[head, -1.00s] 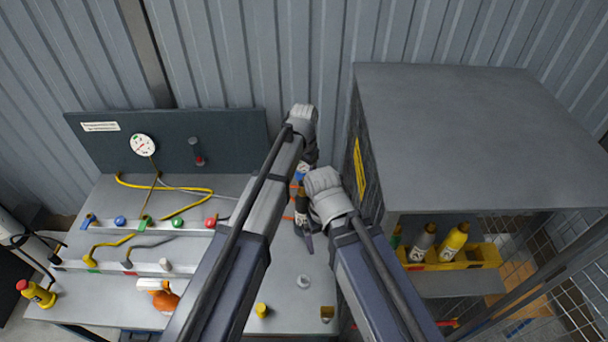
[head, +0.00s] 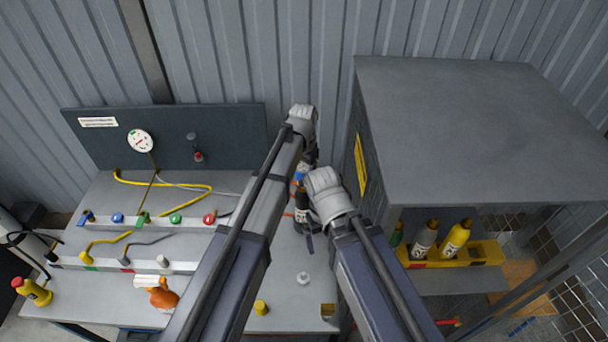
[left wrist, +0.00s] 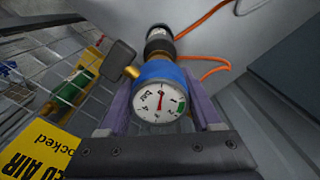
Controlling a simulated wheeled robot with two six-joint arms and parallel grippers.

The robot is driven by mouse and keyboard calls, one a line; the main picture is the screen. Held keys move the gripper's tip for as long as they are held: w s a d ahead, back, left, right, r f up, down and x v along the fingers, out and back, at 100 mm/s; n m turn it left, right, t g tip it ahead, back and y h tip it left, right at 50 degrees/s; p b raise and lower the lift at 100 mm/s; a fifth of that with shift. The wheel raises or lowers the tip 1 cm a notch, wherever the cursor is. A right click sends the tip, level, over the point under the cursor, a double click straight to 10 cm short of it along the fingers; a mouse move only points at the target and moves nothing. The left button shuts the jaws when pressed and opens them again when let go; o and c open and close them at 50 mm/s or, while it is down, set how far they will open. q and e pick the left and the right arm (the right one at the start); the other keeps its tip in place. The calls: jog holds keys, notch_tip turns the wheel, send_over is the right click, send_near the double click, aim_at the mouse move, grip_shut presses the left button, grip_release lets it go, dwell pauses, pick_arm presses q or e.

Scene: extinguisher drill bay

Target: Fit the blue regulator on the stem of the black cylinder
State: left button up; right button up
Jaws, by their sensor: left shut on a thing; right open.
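The blue regulator (left wrist: 158,72) with its round white gauge is between the purple fingers of my left gripper (left wrist: 158,98), which is shut on it. In the head view only a small blue patch of the regulator (head: 299,176) shows below my left gripper (head: 306,166). The black cylinder (head: 302,214), with a white label, stands just below it, and its black body (left wrist: 160,36) shows behind the regulator in the left wrist view. The stem is hidden, so I cannot tell whether the regulator touches it. My right gripper (head: 309,236) is open beside the cylinder, partly hidden.
A grey cabinet (head: 450,125) stands close on the right, with a yellow tray (head: 488,252) of bottles. The bench (head: 225,275) carries hoses, coloured fittings and an orange spray bottle (head: 162,296). An orange hose (left wrist: 205,15) runs near the cylinder.

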aim_at(304, 167)
pick_arm(q)
jog(key=shift+f+b, duration=0.75)
jog(key=shift+b, duration=0.05)
dwell(0.8)
jog(key=o, duration=1.5)
notch_tip(304, 167, up, 8)
jog(key=p, duration=0.8)
jog(key=shift+f, duration=0.2)
